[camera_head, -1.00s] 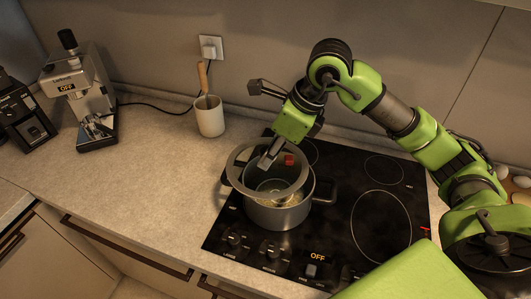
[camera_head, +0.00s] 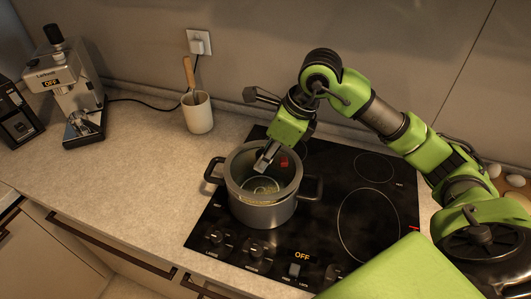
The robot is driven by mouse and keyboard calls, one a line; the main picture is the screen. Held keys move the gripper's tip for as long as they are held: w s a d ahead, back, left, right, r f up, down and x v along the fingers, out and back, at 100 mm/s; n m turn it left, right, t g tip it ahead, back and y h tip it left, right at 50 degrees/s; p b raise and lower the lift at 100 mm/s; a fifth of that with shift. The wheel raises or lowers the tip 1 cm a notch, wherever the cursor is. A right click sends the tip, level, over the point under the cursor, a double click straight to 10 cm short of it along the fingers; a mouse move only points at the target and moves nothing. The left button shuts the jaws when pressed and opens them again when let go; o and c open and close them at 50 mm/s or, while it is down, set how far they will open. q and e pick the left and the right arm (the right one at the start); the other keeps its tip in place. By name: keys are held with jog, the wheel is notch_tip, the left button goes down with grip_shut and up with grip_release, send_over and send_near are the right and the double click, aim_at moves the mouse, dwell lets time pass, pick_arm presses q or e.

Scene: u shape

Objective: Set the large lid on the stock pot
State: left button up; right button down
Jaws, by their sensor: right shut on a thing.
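The stock pot (camera_head: 264,214) is a grey metal pot with two dark side handles on the black cooktop. The large lid (camera_head: 234,165), see-through with a grey rim, is over the pot's mouth and looks nearly lined up with it. I cannot tell whether its rim touches the pot all round. My right gripper (camera_head: 265,161) comes down from above, shut on the lid near its middle, where its fingers hide the grip point. A small red piece shows beside the fingers. My left gripper is out of view.
The black cooktop (camera_head: 367,225) has free room right of the pot. A white crock (camera_head: 198,114) with a wooden-handled tool stands behind left. A coffee machine (camera_head: 70,90) is at the far left. Eggs (camera_head: 515,180) lie at the right edge. The counter between is clear.

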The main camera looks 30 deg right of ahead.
dwell(0.3)
jog(key=shift+f+b, duration=0.2)
jog(key=shift+b, duration=0.15)
dwell(0.4)
jog(key=shift+f+b, duration=0.4)
jog(key=shift+b, duration=0.15)
jog(key=shift+f, duration=0.1)
